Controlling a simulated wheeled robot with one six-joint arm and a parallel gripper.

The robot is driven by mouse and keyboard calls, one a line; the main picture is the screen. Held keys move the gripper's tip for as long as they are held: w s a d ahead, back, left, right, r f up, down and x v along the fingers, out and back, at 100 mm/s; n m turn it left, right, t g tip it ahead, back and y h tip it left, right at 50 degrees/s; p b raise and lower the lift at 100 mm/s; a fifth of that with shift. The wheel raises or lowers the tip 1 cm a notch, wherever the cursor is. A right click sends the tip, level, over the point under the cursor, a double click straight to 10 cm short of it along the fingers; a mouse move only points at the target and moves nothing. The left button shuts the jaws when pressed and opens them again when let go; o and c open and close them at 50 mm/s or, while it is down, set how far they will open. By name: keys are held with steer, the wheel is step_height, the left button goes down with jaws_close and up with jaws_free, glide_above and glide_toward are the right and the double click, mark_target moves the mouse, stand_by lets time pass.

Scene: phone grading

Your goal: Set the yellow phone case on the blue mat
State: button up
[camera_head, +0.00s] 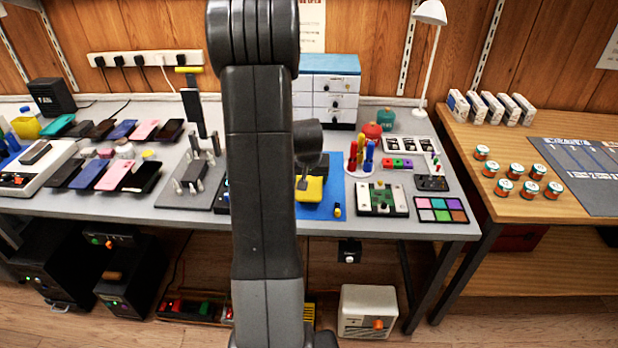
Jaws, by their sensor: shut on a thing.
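The yellow phone case (314,190) is at the front of the gray bench, in line with the blue mat (334,175). My gripper (303,183) points down and is shut on the case. The case is over or on the mat; from this view I cannot tell whether it touches it. My own arm runs up the middle of the picture and hides the left part of the mat and part of the case.
A small yellow-and-blue item (337,211) lies at the mat's front right. A holder with colored tools (360,160) and a green board fixture (382,198) stand to the right. A metal fixture (192,180) stands left. Several phones lie farther left.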

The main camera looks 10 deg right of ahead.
steer(key=shift+f+b, duration=0.4)
steer(key=shift+b, duration=0.25)
stand_by(0.7)
stand_by(0.3)
steer(key=o, duration=1)
steer(key=shift+o, duration=0.6)
steer(key=shift+r+p, duration=0.4)
steer(key=shift+r, duration=0.35)
step_height(320, 180, up, 7)
steer(key=p, duration=0.4)
steer(key=shift+f, duration=0.15)
